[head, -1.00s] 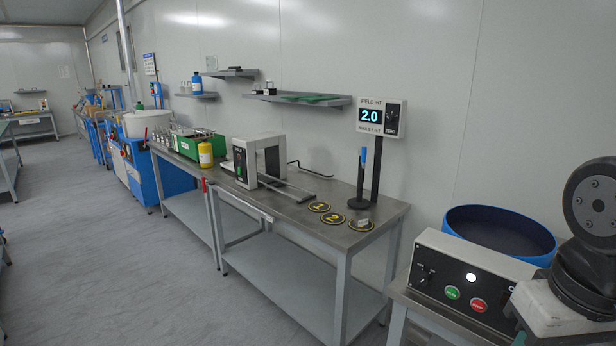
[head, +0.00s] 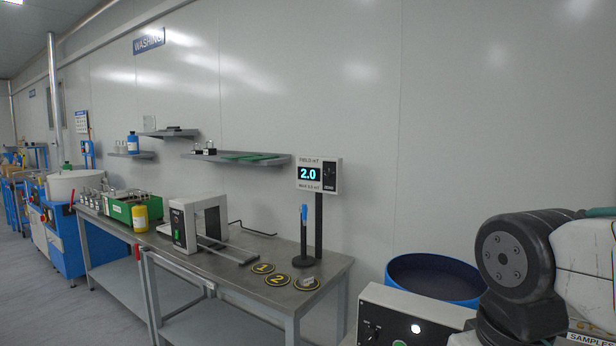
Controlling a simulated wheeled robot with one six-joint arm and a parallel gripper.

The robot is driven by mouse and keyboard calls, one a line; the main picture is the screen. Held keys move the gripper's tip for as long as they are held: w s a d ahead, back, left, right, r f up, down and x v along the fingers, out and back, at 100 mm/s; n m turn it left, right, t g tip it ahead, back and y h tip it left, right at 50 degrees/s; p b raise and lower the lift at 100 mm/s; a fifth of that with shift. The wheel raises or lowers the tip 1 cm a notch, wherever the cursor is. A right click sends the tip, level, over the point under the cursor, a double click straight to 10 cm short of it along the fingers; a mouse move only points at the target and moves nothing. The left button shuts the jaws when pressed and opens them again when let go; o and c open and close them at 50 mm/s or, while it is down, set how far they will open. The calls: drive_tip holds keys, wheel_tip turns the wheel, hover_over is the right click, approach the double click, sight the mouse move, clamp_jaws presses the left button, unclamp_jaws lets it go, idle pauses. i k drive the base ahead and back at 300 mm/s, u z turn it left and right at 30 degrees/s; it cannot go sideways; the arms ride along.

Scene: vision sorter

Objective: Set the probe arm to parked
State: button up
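The field meter (head: 319,174) stands on a black post at the far right end of the steel bench and its screen reads 2.0. A short upright black stick with a blue upper part (head: 304,215) stands just left of that post. It may be the probe arm, but its setting cannot be told at this size. My gripper is out of view; only links of my arm show at the right edge.
The steel bench (head: 226,268) carries a white and dark frame-shaped device (head: 183,225) with rails, round markers 1 (head: 263,268) and 2 (head: 277,280), and a yellow bottle (head: 140,218). A control box (head: 400,318) and blue round bowl (head: 433,280) stand right. Floor is clear at left.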

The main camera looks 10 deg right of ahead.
sight(303, 210)
drive_tip(key=u, duration=0.3)
drive_tip(key=k, duration=0.5)
drive_tip(key=u, duration=1.05)
drive_tip(key=i, duration=0.7)
drive_tip(key=z, duration=0.8)
drive_tip(key=i, duration=0.8)
drive_tip(key=z, duration=0.85)
